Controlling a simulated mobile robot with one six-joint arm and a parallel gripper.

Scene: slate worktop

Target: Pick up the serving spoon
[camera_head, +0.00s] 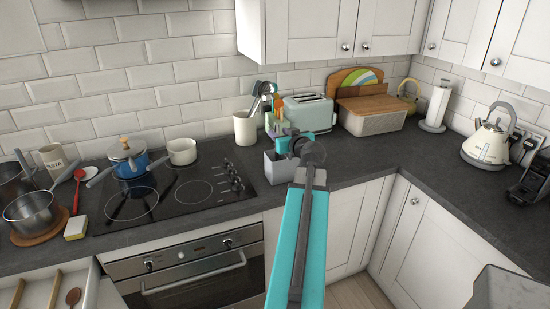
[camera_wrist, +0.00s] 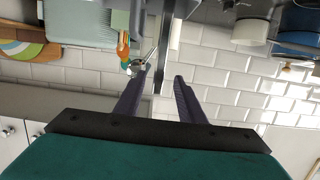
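My gripper (camera_wrist: 160,82) is open in the wrist view, its two dark fingers apart. A thin dark upright utensil (camera_wrist: 163,52) shows in the gap between the fingertips; I cannot tell whether it touches them. In the head view several utensils (camera_head: 264,89) stand up out of a cream crock (camera_head: 244,129). I cannot tell which of them is the serving spoon. A red spoon (camera_head: 79,175) lies left of the hob, and a wooden spoon (camera_head: 73,296) lies in the open drawer.
A grey holder (camera_head: 279,167) stands close by my wrist. A toaster (camera_head: 309,112) and bread bin (camera_head: 371,116) stand to its right. A blue pot (camera_head: 131,162) and a white pot (camera_head: 182,151) sit on the hob (camera_head: 150,207). The right worktop has clear room.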

